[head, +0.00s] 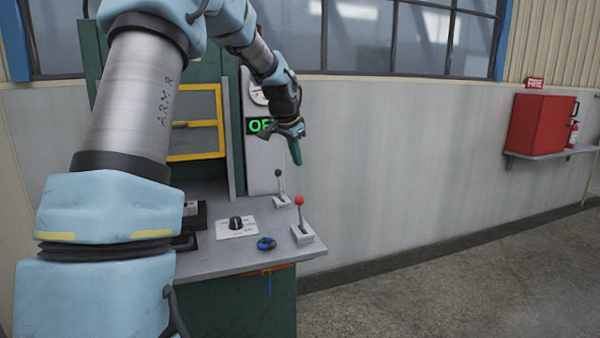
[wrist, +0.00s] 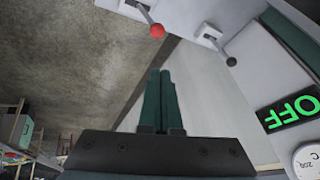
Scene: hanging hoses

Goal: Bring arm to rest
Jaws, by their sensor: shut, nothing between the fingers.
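My arm, blue and grey, reaches up from the lower left of the head view and bends over toward the machine. My gripper (head: 295,152) hangs above the right part of the machine's grey worktop (head: 215,262), with its green fingers pointing down. In the wrist view my gripper (wrist: 159,75) shows two green fingers side by side, closed together with nothing between them. It appears clear of the worktop and the levers.
A red-knobbed lever (head: 300,202), a black-knobbed lever (head: 280,175), a black dial (head: 236,223) and a blue ring-like item (head: 266,243) are on the worktop. A green "OFF" display (wrist: 291,110) is nearby. A red fire box (head: 538,125) sits on a right-hand shelf. The right floor is clear.

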